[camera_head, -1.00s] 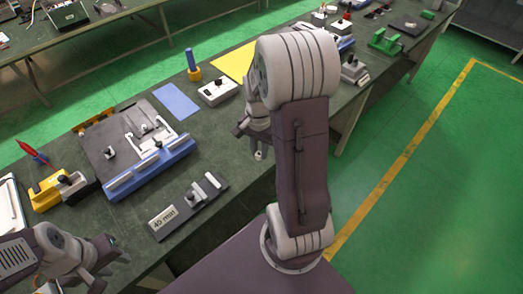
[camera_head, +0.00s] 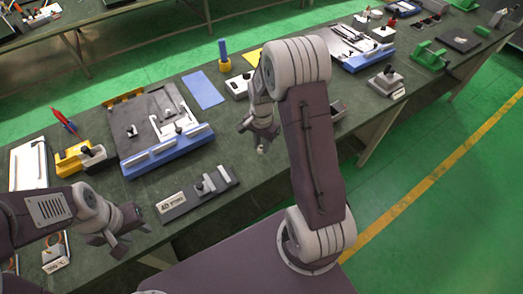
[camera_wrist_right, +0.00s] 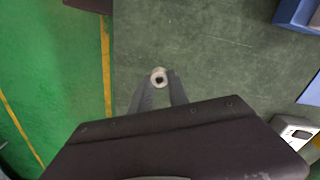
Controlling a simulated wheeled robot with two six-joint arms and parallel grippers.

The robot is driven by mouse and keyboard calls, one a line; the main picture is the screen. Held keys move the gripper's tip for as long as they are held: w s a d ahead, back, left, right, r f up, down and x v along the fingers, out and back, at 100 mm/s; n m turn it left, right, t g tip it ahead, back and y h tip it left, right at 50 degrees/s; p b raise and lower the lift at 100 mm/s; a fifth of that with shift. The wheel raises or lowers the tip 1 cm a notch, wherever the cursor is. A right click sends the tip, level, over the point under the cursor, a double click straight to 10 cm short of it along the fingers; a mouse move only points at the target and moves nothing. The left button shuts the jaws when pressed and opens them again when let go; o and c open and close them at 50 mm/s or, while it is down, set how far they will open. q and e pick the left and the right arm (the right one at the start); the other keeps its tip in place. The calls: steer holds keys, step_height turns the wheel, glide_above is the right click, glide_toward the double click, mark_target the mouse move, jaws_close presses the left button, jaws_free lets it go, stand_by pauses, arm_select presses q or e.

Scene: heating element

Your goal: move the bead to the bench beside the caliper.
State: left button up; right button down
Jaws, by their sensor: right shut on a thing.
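A small pale bead with a dark hole (camera_wrist_right: 158,78) sits between the fingertips of my right gripper (camera_wrist_right: 158,88), which is shut on it. In the head view the bead (camera_head: 261,149) hangs below my right gripper (camera_head: 261,132), over the bench near its front edge. A dark flat gauge with grey upright jaws and a white label (camera_head: 190,200) looks like the caliper. It lies on the bench to the left of the bead and nearer the front. My left gripper (camera_head: 122,238) is open and empty, left of the caliper near the front edge.
A blue-fronted fixture (camera_head: 170,152) stands behind the caliper. A yellow block (camera_head: 72,160), a blue mat (camera_head: 203,90) and a white box (camera_head: 238,87) are on the bench (camera_head: 225,146). The bench is bare between the caliper and my right gripper.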

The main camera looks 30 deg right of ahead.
mark_target(262, 157)
steer(key=shift+w+a, duration=0.1)
steer(key=shift+f, duration=0.4)
step_height(262, 157, down, 3)
steer(key=shift+r, duration=0.1)
steer(key=shift+f, duration=0.3)
steer(key=shift+f, duration=0.15)
steer(key=c, duration=1.3)
jaws_free()
steer(key=shift+o, duration=0.2)
